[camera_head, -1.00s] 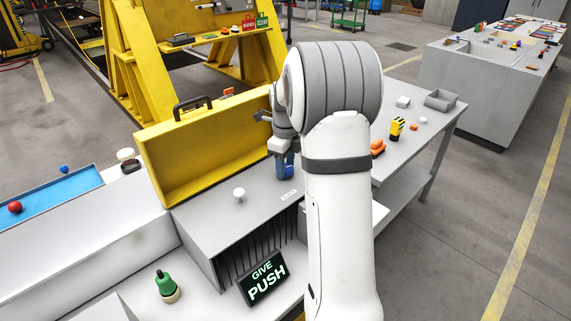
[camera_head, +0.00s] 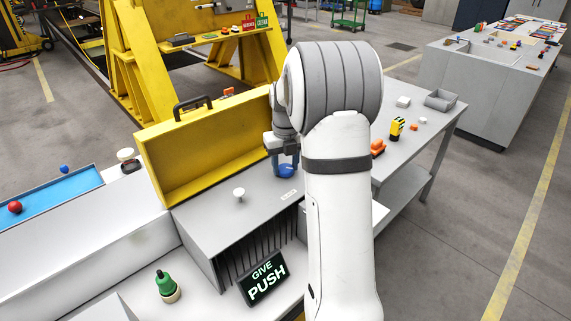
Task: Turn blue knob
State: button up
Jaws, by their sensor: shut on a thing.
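The blue knob (camera_head: 286,171) sits on the top of the grey box (camera_head: 222,219), near its right end and partly behind my arm. My gripper (camera_head: 284,165) points down at the knob, with its fingers on either side of it. The gripper is shut on the blue knob. My upper arm hides part of the box top and the wrist.
A white knob (camera_head: 239,194) stands on the same box top. An open yellow case (camera_head: 205,150) stands behind it. Orange and yellow items lie to the right.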

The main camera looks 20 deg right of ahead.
aim_at(285, 168)
jog(key=shift+w+r, duration=0.1)
dwell(0.4)
jog(key=o, duration=1)
jog(key=shift+r, duration=3.8)
